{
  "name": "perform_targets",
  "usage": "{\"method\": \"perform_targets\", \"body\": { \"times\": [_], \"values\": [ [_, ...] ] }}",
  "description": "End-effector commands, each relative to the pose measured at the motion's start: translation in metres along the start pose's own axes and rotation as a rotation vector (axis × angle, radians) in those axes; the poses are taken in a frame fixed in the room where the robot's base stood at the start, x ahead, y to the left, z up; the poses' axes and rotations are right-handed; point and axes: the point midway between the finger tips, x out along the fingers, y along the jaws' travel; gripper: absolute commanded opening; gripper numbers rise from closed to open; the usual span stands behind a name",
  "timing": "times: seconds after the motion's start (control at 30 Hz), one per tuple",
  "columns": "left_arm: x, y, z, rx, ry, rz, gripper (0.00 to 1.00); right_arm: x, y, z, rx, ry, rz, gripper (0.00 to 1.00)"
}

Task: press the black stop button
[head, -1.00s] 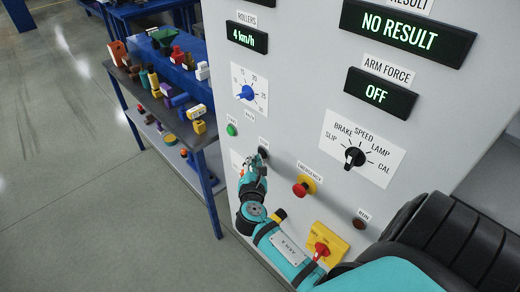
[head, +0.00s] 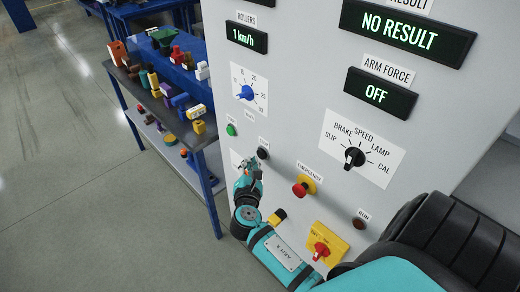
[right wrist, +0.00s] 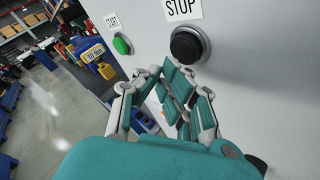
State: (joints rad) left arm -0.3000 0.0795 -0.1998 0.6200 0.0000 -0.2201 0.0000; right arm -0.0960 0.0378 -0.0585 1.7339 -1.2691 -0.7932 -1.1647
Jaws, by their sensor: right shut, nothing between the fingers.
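The black stop button (head: 263,153) sits on the grey panel, and its round black cap shows in the right wrist view (right wrist: 187,46) under a STOP label. My right gripper (head: 251,166) is shut and empty, just below and to the left of the button in the head view. In the right wrist view its closed fingertips (right wrist: 177,82) are below the button, with a small gap visible between them. The rollers display (head: 246,37) reads 1 km/h. My left gripper is in neither view.
A green start button (head: 231,130) is left of the stop button. A red emergency button (head: 301,189), a red switch on a yellow plate (head: 328,244) and a selector knob (head: 354,157) are to the right. A shelf (head: 198,140) with small parts stands at left.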

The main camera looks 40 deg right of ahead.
Motion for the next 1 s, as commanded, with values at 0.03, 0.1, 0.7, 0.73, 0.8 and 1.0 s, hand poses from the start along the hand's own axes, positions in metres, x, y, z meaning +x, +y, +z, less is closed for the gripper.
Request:
{"method": "perform_targets", "body": {
  "times": [0.03,0.1,0.7,0.73,0.8,1.0],
  "values": [
    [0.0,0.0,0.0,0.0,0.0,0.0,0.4,-0.001,0.001,-0.001,0.0,0.001,0.0,0.0],
    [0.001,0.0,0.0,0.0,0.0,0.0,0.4,-0.003,0.002,-0.003,0.0,0.001,0.0,0.0],
    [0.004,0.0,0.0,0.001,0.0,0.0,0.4,-0.035,0.025,-0.026,0.001,0.001,0.0,0.0],
    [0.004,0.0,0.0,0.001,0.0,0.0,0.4,-0.035,0.025,-0.025,0.0,0.001,0.0,0.0],
    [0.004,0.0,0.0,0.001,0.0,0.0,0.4,-0.035,0.025,-0.025,0.0,0.001,0.0,0.0],
    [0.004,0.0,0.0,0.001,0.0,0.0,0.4,-0.035,0.025,-0.025,0.0,0.0,0.0,0.0]
  ]
}}
